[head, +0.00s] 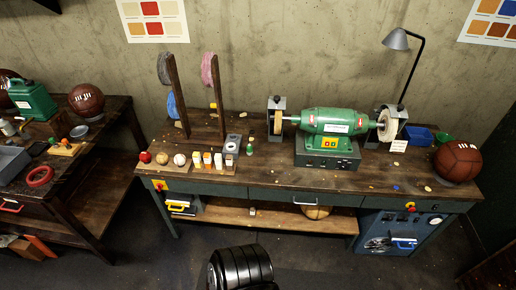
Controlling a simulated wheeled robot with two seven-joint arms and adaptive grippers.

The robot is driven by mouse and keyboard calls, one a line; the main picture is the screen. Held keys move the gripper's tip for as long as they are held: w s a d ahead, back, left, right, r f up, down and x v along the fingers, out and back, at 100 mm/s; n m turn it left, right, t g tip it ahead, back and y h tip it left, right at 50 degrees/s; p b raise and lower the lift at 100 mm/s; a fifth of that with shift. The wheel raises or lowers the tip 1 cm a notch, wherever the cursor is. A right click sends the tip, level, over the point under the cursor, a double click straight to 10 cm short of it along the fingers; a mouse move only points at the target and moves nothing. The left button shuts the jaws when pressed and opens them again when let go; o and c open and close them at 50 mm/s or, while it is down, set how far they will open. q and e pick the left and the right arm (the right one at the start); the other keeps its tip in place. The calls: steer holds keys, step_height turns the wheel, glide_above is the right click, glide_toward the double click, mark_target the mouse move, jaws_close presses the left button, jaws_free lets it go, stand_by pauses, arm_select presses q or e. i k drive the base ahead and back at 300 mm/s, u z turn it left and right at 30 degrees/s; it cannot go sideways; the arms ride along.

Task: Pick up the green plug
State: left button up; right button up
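I cannot tell for certain which thing is the green plug. A small dark green piece (53,140) stands on a yellowish block (65,150) on the left table. A green funnel-like piece (447,138) lies near the blue bin at the right. Neither of my grippers shows in the head view, and nothing touches these green items.
The main workbench (270,176) carries a green grinder (335,122) in the middle and a leather ball (458,161) at the right. The left table holds a green canister (32,99), a ball (86,100) and a red ring (39,176). A floor gap separates the tables.

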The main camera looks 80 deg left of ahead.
mark_target(249, 150)
steer(key=u, duration=0.45)
steer(key=i, duration=0.95)
steer(key=u, duration=0.75)
